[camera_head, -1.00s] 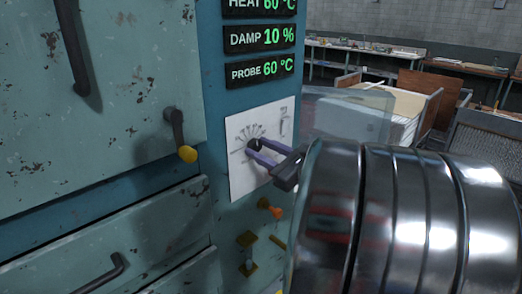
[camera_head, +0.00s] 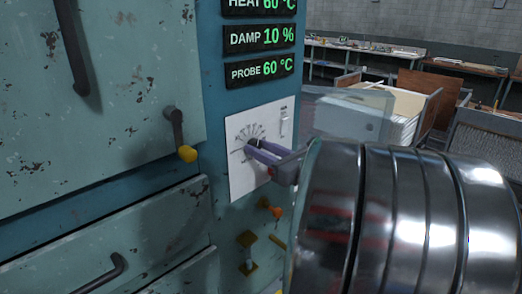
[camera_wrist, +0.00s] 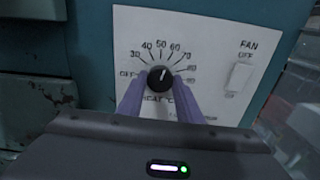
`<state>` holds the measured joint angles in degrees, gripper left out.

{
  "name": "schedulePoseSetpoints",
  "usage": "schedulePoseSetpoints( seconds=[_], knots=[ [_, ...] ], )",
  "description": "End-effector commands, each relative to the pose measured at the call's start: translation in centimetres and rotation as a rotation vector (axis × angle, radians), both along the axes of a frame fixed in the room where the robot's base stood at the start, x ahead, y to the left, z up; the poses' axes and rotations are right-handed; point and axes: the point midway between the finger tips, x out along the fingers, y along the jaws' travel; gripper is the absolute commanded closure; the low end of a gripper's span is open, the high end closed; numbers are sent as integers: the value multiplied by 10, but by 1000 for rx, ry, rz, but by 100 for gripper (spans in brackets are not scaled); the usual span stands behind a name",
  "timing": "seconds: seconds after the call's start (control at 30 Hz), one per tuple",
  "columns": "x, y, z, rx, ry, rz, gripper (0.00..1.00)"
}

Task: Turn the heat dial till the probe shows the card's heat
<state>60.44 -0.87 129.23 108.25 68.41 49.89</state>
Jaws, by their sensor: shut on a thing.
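The heat dial (camera_wrist: 160,78) is a round black knob on a white panel (camera_wrist: 128,25). Its white mark points up and slightly right, near 60. My gripper (camera_wrist: 161,88) is shut on the dial, with one purple finger on each side. In the head view my gripper (camera_head: 250,146) reaches the panel from the right and hides most of the dial. The probe readout (camera_head: 262,71) shows 60 °C. The heat readout (camera_head: 262,6), cut by the top edge, also shows 60 °C. The card is not in view.
A damp readout (camera_head: 260,38) shows 10 %. A fan switch (camera_wrist: 239,77) is right of the dial. Below the panel are an orange-tipped lever (camera_head: 274,211) and a brass fitting (camera_head: 247,252). A yellow-knobbed door handle (camera_head: 180,140) is at left.

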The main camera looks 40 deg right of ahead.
Motion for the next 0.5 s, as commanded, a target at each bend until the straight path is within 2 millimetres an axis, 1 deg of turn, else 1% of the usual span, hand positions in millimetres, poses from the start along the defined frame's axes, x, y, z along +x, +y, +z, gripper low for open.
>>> schedulePoseSetpoints(
  seconds=[0.2, 0.5],
  knots=[
    [0, 0, 0, 108, 4, 1, 90],
    [0, 0, 0, 122, 4, 1, 90]
  ],
)
